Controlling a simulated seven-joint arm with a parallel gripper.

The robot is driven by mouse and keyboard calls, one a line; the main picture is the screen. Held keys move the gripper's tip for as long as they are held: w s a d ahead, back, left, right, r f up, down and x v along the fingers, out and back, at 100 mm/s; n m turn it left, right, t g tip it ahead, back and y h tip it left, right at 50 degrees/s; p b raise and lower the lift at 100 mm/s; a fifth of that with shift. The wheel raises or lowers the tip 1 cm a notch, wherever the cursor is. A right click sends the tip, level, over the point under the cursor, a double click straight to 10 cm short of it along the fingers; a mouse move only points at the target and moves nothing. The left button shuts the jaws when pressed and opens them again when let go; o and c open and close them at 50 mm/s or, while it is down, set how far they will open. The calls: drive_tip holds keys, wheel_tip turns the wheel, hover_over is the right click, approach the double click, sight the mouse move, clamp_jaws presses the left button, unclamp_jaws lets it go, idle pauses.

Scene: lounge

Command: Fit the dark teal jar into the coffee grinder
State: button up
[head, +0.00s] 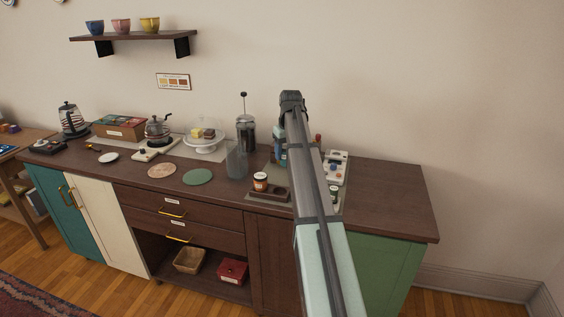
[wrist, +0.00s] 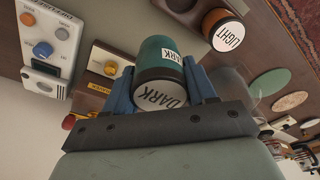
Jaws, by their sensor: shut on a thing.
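In the head view my arm hides most of the gripper, and only a blue-teal part (head: 281,155) shows left of the arm. I cannot surely tell which unit is the coffee grinder. A pale panel with an orange knob (wrist: 110,67) stands beside the jar in the wrist view, partly hidden by a finger.
A jar marked LIGHT (wrist: 222,30) stands in a dark wooden holder (head: 270,194) at the counter's front. A white unit with coloured knobs (head: 335,168) is right of my arm. A clear glass vessel (head: 236,163) and French press (head: 245,132) stand left. The counter's right end is clear.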

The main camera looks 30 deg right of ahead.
drive_tip(key=w+d+r, duration=0.2)
drive_tip(key=w+d, duration=0.4)
drive_tip(key=w, duration=0.5)
drive_tip(key=w+d+r, duration=0.2)
drive_tip(key=w+d, duration=0.4)
drive_tip(key=w, duration=0.4)
drive_tip(key=shift+w+r, duration=0.25)
drive_tip(key=shift+w, duration=0.15)
drive_tip(key=shift+f, duration=0.1)
drive_tip(key=shift+f, duration=2.9)
drive_tip(key=shift+f, duration=1.4)
drive_tip(key=o, duration=1.2)
drive_tip(key=shift+r, duration=0.1)
